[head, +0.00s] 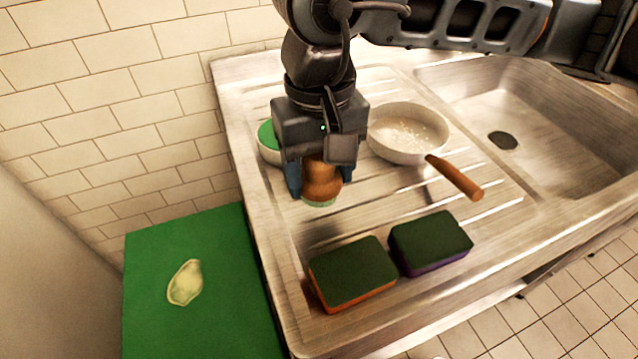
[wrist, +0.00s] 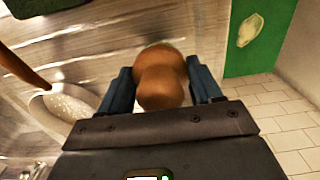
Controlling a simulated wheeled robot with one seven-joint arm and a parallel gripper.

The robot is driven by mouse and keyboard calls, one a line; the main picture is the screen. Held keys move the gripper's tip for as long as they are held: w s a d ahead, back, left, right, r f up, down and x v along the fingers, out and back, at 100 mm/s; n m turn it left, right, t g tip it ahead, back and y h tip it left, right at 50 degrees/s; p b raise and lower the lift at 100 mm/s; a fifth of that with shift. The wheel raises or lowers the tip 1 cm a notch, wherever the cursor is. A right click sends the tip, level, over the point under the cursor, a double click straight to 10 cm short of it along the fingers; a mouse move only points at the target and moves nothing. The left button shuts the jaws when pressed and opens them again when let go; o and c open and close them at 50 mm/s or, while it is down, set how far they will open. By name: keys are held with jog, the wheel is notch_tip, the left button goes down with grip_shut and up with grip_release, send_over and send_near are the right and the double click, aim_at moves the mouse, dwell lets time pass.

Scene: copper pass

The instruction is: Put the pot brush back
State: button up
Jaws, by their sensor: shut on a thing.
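My gripper (head: 318,188) is shut on the pot brush (head: 321,180), a round brown wooden knob with a pale green underside, over the ribbed drainboard. In the wrist view the brush's wooden knob (wrist: 162,78) sits between the two blue fingers (wrist: 163,90). Its bristles are mostly hidden there. Whether the brush touches the drainboard I cannot tell. Just left of and behind the gripper is a pale round dish with green inside (head: 268,143), partly hidden by my gripper.
Two dark-topped sponges (head: 352,272) (head: 430,243) lie in front. The sink basin (head: 540,110) is at right. A green board (head: 215,290) with a pale piece (head: 185,283) is at lower left.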

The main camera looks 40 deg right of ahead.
aim_at(319, 190)
notch_tip(319, 190, down, 4)
jog(key=shift+r+p, duration=0.15)
jog(key=shift+p, duration=0.2)
jog(key=shift+f+b, duration=0.35)
jog(key=o, duration=1)
jog(key=shift+r, duration=0.1)
jog(key=shift+r+p, duration=0.2)
jog(key=shift+p, duration=0.15)
notch_tip(319, 190, up, 12)
jog(key=shift+f+b, duration=0.1)
jog(key=shift+b, duration=0.3)
